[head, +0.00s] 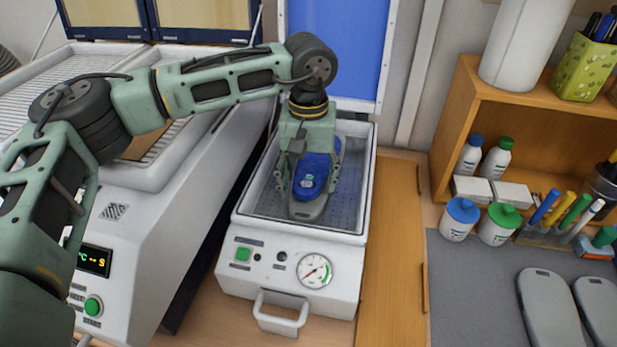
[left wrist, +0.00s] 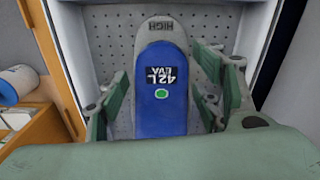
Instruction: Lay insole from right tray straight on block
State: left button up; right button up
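The blue insole (head: 307,170), with a dark label and a green dot, lies lengthwise on the grey block (head: 308,213) inside the white-framed box. In the left wrist view the insole (left wrist: 163,118) looks straight along the block (left wrist: 160,30), whose end marked HIGH shows beyond it. My left gripper (head: 311,188) points down over the insole. In the left wrist view its green fingers (left wrist: 163,100) are apart on both sides, with gaps to the insole. The insole's far part is partly hidden by the gripper in the head view. My right gripper is not in view.
The box (head: 245,228) has a gauge, a green button and a front handle; its blue lid (head: 338,45) stands open behind. A white machine (head: 150,225) stands left. At right are a wooden shelf (head: 445,130), bottles, pens and grey blocks (head: 548,305) on a dark mat (head: 465,290).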

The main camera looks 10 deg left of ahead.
pick_arm(q)
jog(key=shift+o, duration=0.7)
notch_tip(320, 180, up, 12)
